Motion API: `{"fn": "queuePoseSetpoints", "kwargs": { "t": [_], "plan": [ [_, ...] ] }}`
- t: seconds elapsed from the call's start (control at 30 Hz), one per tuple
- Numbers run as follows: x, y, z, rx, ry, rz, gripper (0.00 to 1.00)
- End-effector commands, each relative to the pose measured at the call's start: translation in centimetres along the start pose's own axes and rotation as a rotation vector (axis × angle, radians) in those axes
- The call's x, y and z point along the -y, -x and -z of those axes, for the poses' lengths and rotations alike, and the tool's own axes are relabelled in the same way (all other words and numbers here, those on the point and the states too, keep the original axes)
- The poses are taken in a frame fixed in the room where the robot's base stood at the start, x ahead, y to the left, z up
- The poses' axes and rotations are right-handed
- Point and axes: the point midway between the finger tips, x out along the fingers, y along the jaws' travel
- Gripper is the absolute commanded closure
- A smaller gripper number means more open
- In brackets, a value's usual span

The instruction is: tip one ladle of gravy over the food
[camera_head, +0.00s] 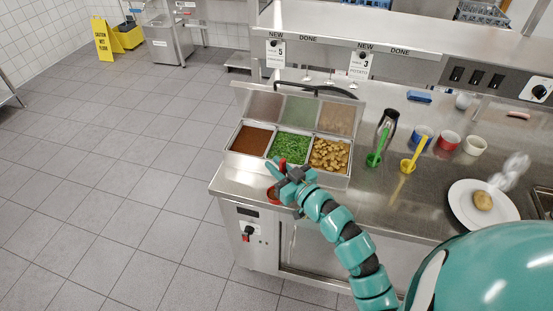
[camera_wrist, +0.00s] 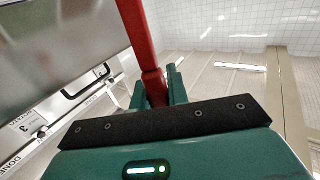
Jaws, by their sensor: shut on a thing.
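My gripper (camera_head: 284,172) is shut on a red ladle (camera_head: 283,163) in front of the food wells. The ladle's red handle (camera_wrist: 140,40) rises between my fingers in the wrist view. Its bowl (camera_head: 273,196) appears low, by the counter's front edge; its contents are too small to tell. Brown gravy (camera_head: 251,140) fills the left well, just behind and left of my gripper. A white plate (camera_head: 462,208) with one potato-like piece of food (camera_head: 482,201) sits on the counter at the far right, well away from my gripper.
Wells of green peas (camera_head: 290,147) and chopped potatoes (camera_head: 329,154) adjoin the gravy, with raised lids behind. Green (camera_head: 376,157) and yellow (camera_head: 409,164) ladles, plus blue (camera_head: 422,138), red (camera_head: 448,140) and white (camera_head: 474,145) cups stand between wells and plate. An overhead shelf (camera_head: 380,40) runs behind.

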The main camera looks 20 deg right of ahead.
Motion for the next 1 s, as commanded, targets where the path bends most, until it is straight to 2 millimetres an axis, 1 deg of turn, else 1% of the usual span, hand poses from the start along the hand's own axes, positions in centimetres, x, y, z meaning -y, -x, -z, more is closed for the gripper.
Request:
{"fn": "queuePoseSetpoints", "kwargs": {
  "t": [0.03, 0.17, 0.43, 0.6, 0.67, 1.0],
  "plan": [
    [0.2, 0.1, -0.9, 0.004, -0.004, -0.013, 1.0],
    [0.5, 0.5, -2.9, 0.006, -0.005, -0.057, 1.0],
    [1.1, 1.5, -8.0, 0.008, -0.003, -0.178, 1.0],
    [1.2, 1.9, -10.6, 0.007, -0.003, -0.243, 1.0],
    [1.1, 2.0, -11.2, 0.002, -0.003, -0.265, 1.0],
    [1.6, 2.9, -15.8, 0.003, -0.002, -0.373, 1.0]
  ]
}}
